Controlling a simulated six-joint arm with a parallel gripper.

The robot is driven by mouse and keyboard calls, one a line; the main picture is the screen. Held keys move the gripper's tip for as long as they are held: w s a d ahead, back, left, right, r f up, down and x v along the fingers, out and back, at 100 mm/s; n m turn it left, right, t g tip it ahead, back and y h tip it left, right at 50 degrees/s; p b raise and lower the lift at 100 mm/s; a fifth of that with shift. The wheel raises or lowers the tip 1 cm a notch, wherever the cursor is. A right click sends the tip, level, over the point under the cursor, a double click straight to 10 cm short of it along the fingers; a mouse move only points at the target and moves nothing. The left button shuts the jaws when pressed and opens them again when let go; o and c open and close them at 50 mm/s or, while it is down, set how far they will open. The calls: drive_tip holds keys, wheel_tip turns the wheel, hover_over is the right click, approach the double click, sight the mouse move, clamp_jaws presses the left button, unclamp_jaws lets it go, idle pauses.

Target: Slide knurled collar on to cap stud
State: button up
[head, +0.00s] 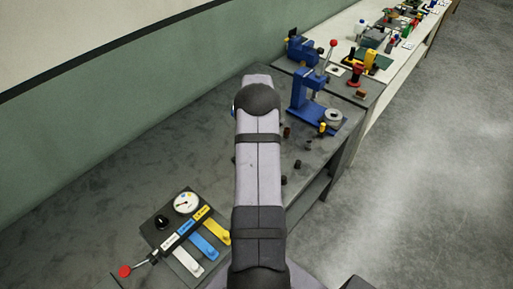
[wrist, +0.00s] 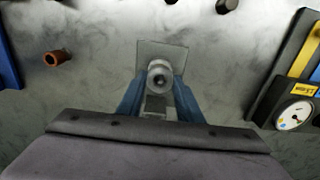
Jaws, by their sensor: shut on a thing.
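In the wrist view, my gripper (wrist: 157,88) has two blue fingers closed on a round metal collar (wrist: 159,73) with a dark hole in its middle. A square grey plate (wrist: 173,50) lies just beyond the collar. I cannot make out a cap stud, and I cannot tell whether the collar is over one or apart from it. In the head view my own arm hides the gripper, the collar and the plate.
A panel with a dial (head: 186,202) and coloured levers stands at the near left. A blue press (head: 310,95) stands at the far right of the grey bench (head: 110,160). A brown ring (wrist: 57,57) and several small dark pieces lie loose.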

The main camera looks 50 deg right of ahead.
idle(0.3)
drive_tip(key=o, duration=1.1)
drive_tip(key=shift+r+b, duration=1.35)
drive_tip(key=shift+r, duration=2.25)
